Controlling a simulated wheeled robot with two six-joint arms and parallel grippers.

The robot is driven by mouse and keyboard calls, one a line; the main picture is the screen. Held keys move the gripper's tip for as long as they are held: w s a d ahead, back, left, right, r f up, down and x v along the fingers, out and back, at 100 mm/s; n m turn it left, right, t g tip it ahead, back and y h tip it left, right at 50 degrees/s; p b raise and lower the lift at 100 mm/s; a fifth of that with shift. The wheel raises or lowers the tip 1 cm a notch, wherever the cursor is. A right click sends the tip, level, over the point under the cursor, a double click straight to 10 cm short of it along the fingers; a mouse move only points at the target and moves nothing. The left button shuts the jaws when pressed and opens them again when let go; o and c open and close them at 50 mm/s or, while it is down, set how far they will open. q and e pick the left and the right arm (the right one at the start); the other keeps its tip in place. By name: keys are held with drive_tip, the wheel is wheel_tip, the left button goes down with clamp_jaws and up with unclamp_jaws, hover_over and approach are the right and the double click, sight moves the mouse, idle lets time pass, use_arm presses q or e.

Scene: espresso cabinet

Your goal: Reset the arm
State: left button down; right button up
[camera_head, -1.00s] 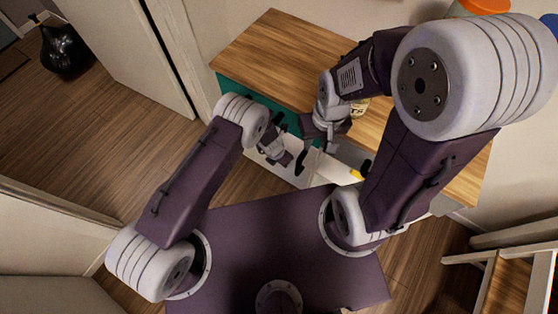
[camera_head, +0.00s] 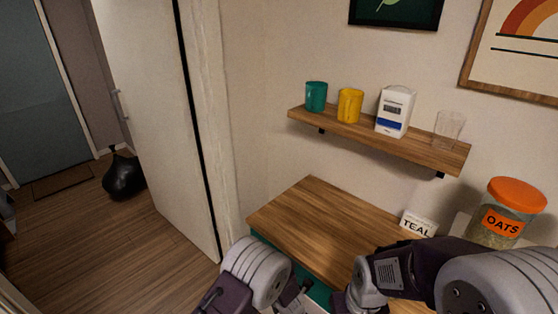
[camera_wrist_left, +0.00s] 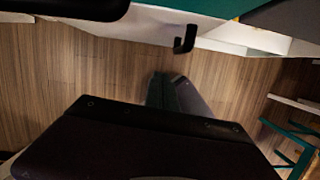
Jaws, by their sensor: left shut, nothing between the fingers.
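My left arm (camera_head: 257,272) comes in at the bottom of the head view, in front of the cabinet's near left corner. A small part of my left gripper (camera_head: 300,296) shows beside it at the bottom edge; it is shut and empty. My right arm (camera_head: 400,278) comes in from the lower right, across the front of the wooden counter (camera_head: 320,222). Its gripper is below the picture edge. The left wrist view looks down on the floor (camera_wrist_left: 80,60) and my dark base.
A shelf (camera_head: 430,151) holds a teal cup (camera_head: 316,96), a yellow cup (camera_head: 350,106), a white carton (camera_head: 395,111) and a clear glass (camera_head: 448,129). A TEAL card (camera_head: 417,226) and an oats jar (camera_head: 505,215) stand at the back right. The counter's left part is clear.

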use_arm(q)
drive_tip(key=w+a+r+n+t, duration=0.2)
drive_tip(key=w+a+r, duration=0.2)
drive_tip(key=w+r, duration=0.5)
drive_tip(key=w+a+r+m+t, duration=0.2)
drive_tip(key=a+r+m, duration=0.1)
drive_tip(key=a+r, duration=0.7)
drive_tip(key=s+a+m+g, duration=0.1)
drive_tip(key=s+a+m, duration=0.3)
drive_tip(key=s+m, duration=0.2)
drive_tip(key=s+a+r+m+g+y, duration=0.1)
drive_tip(key=s+a+m+g, duration=0.1)
drive_tip(key=s+a+m, duration=0.2)
drive_tip(key=s+a+m+g+y, duration=0.1)
drive_tip(key=s+a+m, duration=0.3)
drive_tip(key=s+m, duration=0.6)
drive_tip(key=shift+s+a+r+m+g, duration=0.3)
drive_tip(key=shift+r+m, duration=0.1)
drive_tip(key=shift+m, duration=2)
